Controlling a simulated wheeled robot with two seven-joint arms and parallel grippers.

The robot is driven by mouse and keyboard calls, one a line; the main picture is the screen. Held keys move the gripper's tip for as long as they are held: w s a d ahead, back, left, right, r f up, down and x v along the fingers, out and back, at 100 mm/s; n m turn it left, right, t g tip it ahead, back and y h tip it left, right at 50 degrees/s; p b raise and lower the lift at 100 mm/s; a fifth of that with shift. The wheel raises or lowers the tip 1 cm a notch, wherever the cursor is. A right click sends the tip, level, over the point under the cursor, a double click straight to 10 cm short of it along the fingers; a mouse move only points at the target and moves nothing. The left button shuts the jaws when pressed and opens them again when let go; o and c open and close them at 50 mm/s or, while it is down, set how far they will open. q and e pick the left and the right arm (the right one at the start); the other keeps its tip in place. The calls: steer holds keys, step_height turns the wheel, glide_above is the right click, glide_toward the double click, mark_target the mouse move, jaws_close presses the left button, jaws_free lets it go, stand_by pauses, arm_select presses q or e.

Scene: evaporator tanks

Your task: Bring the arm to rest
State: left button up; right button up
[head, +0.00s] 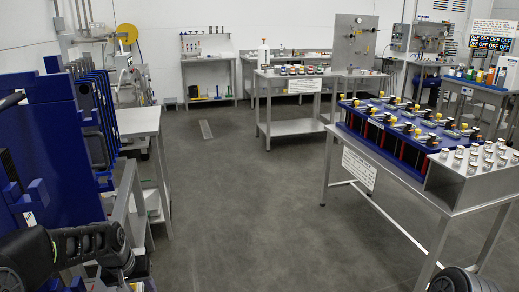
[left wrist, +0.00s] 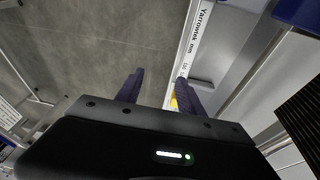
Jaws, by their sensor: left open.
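My left arm (head: 75,245) comes in at the lower left of the head view, low beside the blue rack. My left gripper (left wrist: 159,88) shows in the left wrist view with its two dark fingers apart and nothing seen between them. Bare grey floor lies beyond the fingers. The right finger overlaps a pale edge with a white strip lettered "Yarrowmak mm" (left wrist: 200,32); I cannot tell whether they touch. A dark ribbed part of me shows at the bottom right of the head view, but my right gripper does not show.
A blue rack (head: 60,150) and a grey bench (head: 138,121) stand close on the left. A steel table (head: 450,197) with blue-topped tanks (head: 385,133) and several small jars stands on the right. The floor (head: 250,215) between them is clear.

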arm_select(q)
steer(key=s+d+f+m+t+h+p, duration=0.15)
steer(key=s+d+f, duration=0.25)
steer(key=d+f, duration=1.05)
steer(key=s+d+f+g+h, duration=0.1)
steer(key=s+d+f, duration=0.2)
steer(key=s, duration=0.4)
steer(key=s+d+f+g+p, duration=0.1)
steer(key=s+d+f, duration=0.2)
steer(key=s+d, duration=0.2)
steer(key=s+d+f+g+h, duration=0.1)
steer(key=s+d, duration=0.4)
steer(key=s, duration=0.5)
step_height(320, 180, down, 2)
steer(key=shift+s+f+g+h, duration=0.1)
steer(key=shift+s+g+h, duration=0.05)
steer(key=shift+g+h, duration=0.25)
steer(key=shift+c, duration=0.3)
